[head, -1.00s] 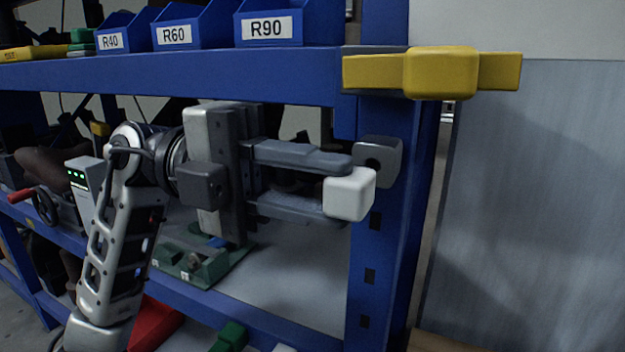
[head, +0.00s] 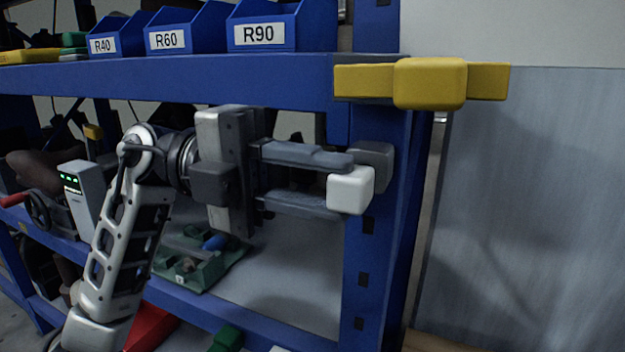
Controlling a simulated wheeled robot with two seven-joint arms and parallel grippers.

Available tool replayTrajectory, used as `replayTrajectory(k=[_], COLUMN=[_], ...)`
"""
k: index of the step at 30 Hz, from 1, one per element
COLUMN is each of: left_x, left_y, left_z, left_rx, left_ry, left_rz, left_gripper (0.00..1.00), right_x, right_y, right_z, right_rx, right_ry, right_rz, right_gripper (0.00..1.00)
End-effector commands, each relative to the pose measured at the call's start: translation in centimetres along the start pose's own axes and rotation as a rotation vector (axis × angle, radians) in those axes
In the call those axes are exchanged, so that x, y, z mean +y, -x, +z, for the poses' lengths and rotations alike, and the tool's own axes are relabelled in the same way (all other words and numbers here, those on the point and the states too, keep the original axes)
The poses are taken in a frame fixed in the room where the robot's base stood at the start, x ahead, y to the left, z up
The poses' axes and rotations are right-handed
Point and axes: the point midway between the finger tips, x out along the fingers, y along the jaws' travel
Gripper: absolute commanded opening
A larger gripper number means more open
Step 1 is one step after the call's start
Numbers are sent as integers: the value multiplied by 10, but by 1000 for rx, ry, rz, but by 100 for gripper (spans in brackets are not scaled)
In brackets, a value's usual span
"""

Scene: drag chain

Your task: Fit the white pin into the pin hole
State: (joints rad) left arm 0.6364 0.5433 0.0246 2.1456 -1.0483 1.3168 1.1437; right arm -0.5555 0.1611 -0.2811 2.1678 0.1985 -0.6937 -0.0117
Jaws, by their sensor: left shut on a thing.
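The white pin (head: 351,190) shows as a rounded white block at the fingertips of my left gripper (head: 336,184). The gripper is shut on it, one finger above and one below. A grey block (head: 377,154) is fixed to the blue upright post, behind and slightly up to the right of the pin. The pin covers much of the grey block, and its hole is hidden now. I cannot tell whether the pin touches the block. My right gripper is not in view.
A yellow bar-shaped part (head: 430,83) sits on the rack corner above. Blue bins, one labelled R90 (head: 262,33), stand on the upper blue shelf beam (head: 200,85). A green tray (head: 205,262) lies on the lower shelf. The grey panel at right is bare.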

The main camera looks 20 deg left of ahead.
Motion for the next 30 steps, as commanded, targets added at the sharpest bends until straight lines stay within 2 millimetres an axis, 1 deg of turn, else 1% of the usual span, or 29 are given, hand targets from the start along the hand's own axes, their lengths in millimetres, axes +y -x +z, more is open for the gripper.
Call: replayTrajectory(k=[25,26,27,28,29,30], left_x=[0,0,0,0,0,0], left_y=[0,0,0,0,0,0], left_z=[21,21,21,21,21,21], left_rx=[0,0,0,0,0,0], left_ry=[0,0,-1,-1,-1,-1], left_rz=[0,0,0,0,0,0], left_gripper=[0,29,40,48,52,52], right_x=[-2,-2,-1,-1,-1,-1], right_y=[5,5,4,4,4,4], right_z=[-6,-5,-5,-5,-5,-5], right_rx=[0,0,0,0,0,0], right_ry=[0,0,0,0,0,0], right_rz=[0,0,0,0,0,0], right_gripper=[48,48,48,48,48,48])
